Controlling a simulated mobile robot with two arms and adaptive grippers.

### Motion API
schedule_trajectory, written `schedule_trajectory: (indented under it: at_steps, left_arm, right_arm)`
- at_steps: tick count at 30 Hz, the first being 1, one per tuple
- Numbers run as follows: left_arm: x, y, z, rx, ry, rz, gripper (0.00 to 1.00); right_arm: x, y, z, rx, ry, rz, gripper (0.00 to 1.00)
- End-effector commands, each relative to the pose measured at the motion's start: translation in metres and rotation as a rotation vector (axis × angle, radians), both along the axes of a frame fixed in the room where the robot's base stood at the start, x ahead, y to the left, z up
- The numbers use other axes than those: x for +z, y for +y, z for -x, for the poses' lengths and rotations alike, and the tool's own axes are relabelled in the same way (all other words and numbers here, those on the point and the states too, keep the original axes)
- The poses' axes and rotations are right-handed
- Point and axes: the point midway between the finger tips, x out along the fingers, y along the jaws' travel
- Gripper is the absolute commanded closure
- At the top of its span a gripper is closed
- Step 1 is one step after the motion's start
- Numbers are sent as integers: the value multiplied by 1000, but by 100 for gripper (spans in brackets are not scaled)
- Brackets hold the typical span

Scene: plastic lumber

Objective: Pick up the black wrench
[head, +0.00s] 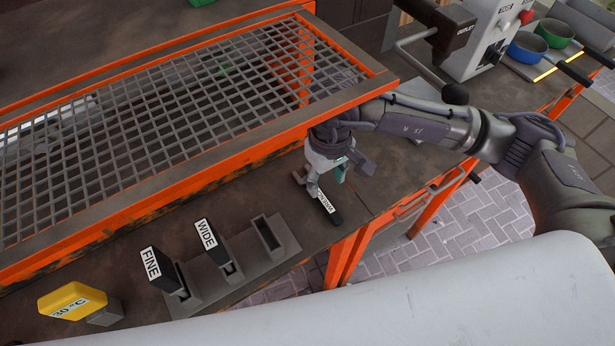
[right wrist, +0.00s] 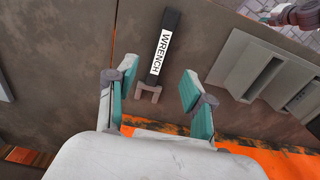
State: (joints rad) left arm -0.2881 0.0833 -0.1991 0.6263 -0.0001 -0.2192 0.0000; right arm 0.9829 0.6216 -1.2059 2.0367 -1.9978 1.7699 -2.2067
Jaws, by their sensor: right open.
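The black wrench (head: 328,207) lies flat on the brown bench top, with a white "WRENCH" label on its handle. In the right wrist view the wrench (right wrist: 163,52) has its grey open jaw toward the gripper and its black handle pointing away. My right gripper (head: 330,186) is above the wrench's jaw end in the head view and partly hides it. In the right wrist view my right gripper (right wrist: 160,95) is open, its teal-padded fingers apart on either side of the wrench's jaw, nothing held. My left gripper is not in view.
An orange-framed grid (head: 170,120) stands close behind my right gripper. A grey holder (head: 268,235) with black "WIDE" and "FINE" pieces and an empty slot is to the left. A yellow "30 °C" block (head: 72,301) is further left. The bench's front edge is near.

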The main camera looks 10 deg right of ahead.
Motion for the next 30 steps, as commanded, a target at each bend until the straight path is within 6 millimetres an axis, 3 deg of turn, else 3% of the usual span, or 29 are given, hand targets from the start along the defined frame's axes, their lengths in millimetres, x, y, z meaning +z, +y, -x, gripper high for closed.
schedule_trajectory:
  at_steps: [14, 19, 26, 30]
  left_arm:
    - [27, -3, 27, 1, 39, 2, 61]
    - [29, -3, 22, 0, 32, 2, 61]
    - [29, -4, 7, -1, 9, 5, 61]
    - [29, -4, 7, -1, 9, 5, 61]
  right_arm:
    - [-54, 3, -5, -2, 7, 1, 48]
    - [-72, 3, -6, 0, 3, 1, 48]
    - [-75, 3, -6, 0, 1, 0, 48]
    - [-74, 3, -7, 0, 1, 0, 70]
